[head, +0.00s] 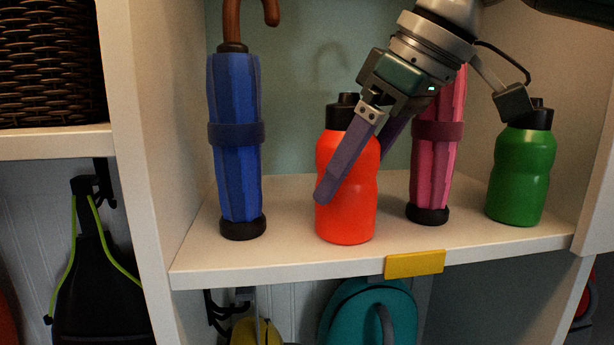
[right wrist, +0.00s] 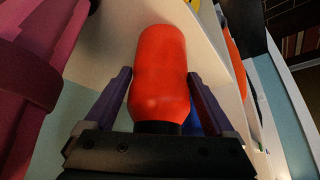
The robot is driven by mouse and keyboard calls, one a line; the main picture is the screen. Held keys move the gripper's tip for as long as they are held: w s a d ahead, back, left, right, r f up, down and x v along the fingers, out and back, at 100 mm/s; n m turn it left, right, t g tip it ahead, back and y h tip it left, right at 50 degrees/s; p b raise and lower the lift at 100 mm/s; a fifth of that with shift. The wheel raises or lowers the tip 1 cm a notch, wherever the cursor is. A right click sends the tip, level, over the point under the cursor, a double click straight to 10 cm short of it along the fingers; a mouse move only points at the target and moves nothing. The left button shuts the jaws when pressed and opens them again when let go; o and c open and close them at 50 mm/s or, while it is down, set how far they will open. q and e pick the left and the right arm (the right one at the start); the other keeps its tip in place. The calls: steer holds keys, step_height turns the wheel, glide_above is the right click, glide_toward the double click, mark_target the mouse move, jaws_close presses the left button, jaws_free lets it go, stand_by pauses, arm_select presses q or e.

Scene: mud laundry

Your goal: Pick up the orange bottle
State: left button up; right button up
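The orange bottle (head: 347,205) stands upright on the white shelf (head: 285,258), with a black cap. It also shows in the right wrist view (right wrist: 160,75), between the two purple fingers. My right gripper (head: 350,180) comes in from the upper right in the head view. One finger lies across the front of the bottle and the other is partly hidden behind it. In the right wrist view the fingers (right wrist: 160,82) are spread on either side of the bottle, with a small gap visible at least on the left. My left gripper is not in view.
A blue folded umbrella (head: 235,140) stands left of the bottle. A pink umbrella (head: 434,160) stands close on the right, behind my arm. A green bottle (head: 520,175) stands at the far right. A yellow tag (head: 414,263) sits on the shelf's front edge.

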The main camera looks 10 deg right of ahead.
steer(key=c, duration=1)
steer(key=shift+c, duration=0.2)
steer(key=shift+r, duration=0.15)
